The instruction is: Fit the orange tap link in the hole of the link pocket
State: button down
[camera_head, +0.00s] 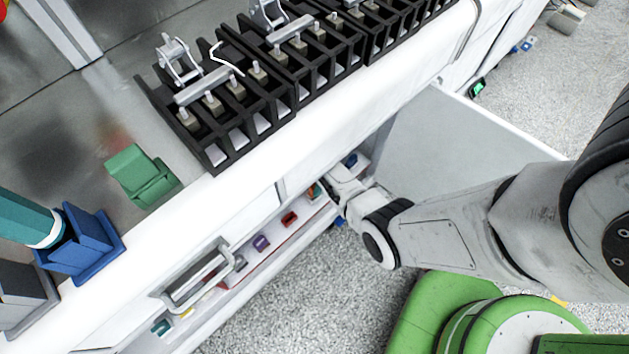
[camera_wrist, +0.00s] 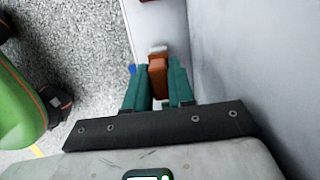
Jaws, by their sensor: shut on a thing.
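In the wrist view, my gripper (camera_wrist: 158,88) has two teal fingers closed on an orange-brown block, which looks like the orange tap link (camera_wrist: 158,76). A small pale piece shows just beyond its far end; I cannot tell whether it belongs to the link. In the head view, my gripper (camera_head: 320,190) is low at the front of the white cabinet, near the shelf strip, and small and partly hidden by my wrist. I cannot make out the link pocket or its hole for certain in either view.
A narrow shelf (camera_head: 250,262) below the worktop holds small red, purple and other coloured parts. A white panel (camera_head: 470,135) stands out to the right of my gripper. Black breaker racks (camera_head: 215,130), a green block (camera_head: 140,175) and a blue holder (camera_head: 85,240) are on top.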

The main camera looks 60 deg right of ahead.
jog(key=shift+d+b+x, duration=0.2)
jog(key=shift+b+x, duration=0.5)
jog(key=shift+x, duration=0.15)
jog(key=shift+d+b+x, duration=0.2)
jog(key=shift+b+x, duration=0.5)
jog(key=shift+x, duration=0.15)
jog(key=c, duration=0.9)
grip_release()
jog(key=shift+s, duration=0.15)
jog(key=p+v, duration=0.4)
jog(key=v, duration=0.6)
jog(key=shift+d+r, duration=0.1)
jog(key=shift+r, duration=0.2)
